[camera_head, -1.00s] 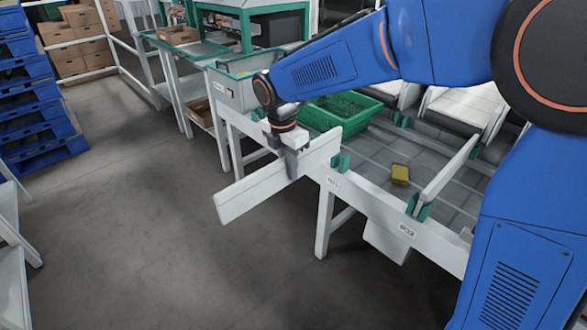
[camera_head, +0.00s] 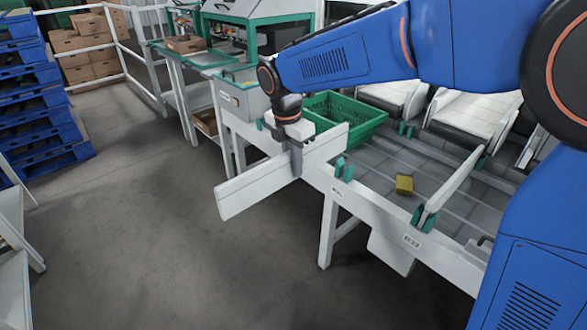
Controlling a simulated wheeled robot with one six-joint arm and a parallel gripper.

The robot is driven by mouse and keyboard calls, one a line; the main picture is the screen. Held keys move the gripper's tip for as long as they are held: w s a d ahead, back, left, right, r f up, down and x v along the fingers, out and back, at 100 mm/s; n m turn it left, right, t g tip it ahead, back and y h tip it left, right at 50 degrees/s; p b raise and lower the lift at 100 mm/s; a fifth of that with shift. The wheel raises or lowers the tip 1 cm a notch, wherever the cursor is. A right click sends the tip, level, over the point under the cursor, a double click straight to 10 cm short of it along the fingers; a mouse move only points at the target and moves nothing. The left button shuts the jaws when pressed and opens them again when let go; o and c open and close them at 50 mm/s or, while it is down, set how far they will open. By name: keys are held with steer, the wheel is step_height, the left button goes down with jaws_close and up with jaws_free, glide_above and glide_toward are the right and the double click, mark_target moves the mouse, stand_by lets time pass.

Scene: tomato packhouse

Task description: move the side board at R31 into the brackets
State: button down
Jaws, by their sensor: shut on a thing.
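My gripper (camera_head: 296,160) is shut on a long white side board (camera_head: 250,188). The board is on edge and tilts down to the left. That label is too blurred to read surely. I cannot tell whether the board touches the rail. The brackets by the label stand empty. Another white board (camera_head: 456,186) stands in green brackets (camera_head: 424,220) farther right.
The grey table (camera_head: 385,215) holds a green crate (camera_head: 345,118) at its back left and a yellow block (camera_head: 404,185) between the bracket rows. White chutes (camera_head: 470,115) line the back. Blue pallets (camera_head: 40,110) stand far left. The floor in front is clear.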

steer(key=shift+r, duration=1.7)
